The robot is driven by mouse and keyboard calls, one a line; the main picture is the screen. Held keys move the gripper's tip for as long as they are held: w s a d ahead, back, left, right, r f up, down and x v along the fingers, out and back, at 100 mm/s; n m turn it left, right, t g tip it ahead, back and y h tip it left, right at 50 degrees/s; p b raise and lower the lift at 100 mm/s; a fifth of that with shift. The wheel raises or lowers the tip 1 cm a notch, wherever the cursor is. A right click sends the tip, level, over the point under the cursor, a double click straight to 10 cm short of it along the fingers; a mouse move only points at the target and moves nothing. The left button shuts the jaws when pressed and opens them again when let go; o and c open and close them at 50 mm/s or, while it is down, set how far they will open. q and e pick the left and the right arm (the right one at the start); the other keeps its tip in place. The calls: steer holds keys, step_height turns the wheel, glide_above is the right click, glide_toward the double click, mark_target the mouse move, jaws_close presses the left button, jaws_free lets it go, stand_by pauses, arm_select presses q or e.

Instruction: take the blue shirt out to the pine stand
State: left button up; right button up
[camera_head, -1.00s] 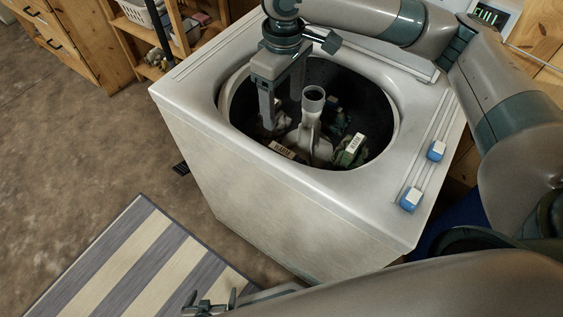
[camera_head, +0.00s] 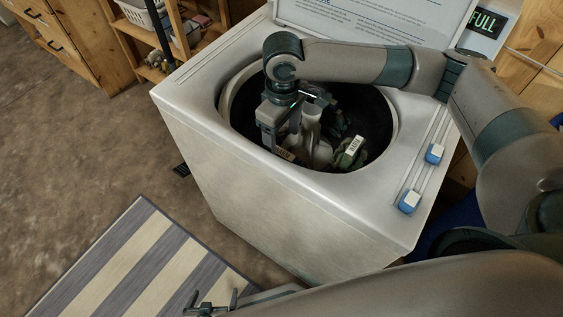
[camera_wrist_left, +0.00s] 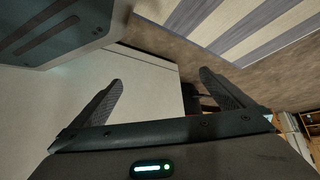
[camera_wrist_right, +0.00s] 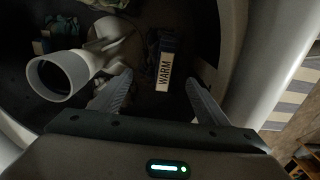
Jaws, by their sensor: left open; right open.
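My right gripper (camera_head: 280,140) points down inside the washer drum, left of the white agitator (camera_head: 310,125). In the right wrist view its fingers (camera_wrist_right: 158,82) are open, with a dark blue folded cloth (camera_wrist_right: 168,44) bearing a "WARM" label just beyond and between them. This may be the blue shirt; no contact is clear. The gripper mostly hides it in the head view. A green cloth with a white label (camera_head: 351,152) lies right of the agitator, and a dark teal cloth (camera_head: 338,121) lies behind. My left gripper (camera_head: 212,302) is open and empty, low in front of the washer.
The white washer (camera_head: 230,190) has its lid (camera_head: 385,18) raised; the drum rim surrounds my right gripper. A pine shelf (camera_head: 178,28) with a white basket stands behind left. A striped rug (camera_head: 140,265) lies on open floor. A "FULL" display (camera_head: 487,22) is at the back right.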

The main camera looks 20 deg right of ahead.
mark_target(282, 153)
steer(key=shift+f, duration=0.55)
steer(key=shift+s+a+f, duration=0.1)
steer(key=shift+s+f, duration=0.1)
steer(key=shift+f, duration=0.3)
step_height(282, 153, down, 4)
steer(key=shift+s+a+f+p, duration=0.1)
steer(key=shift+s+a+p, duration=0.05)
steer(key=shift+p, duration=0.35)
arm_select(q)
steer(key=s, duration=0.1)
steer(key=s+a+f, duration=0.1)
steer(key=shift+s+a+g, duration=0.2)
steer(key=shift+s+g, duration=0.2)
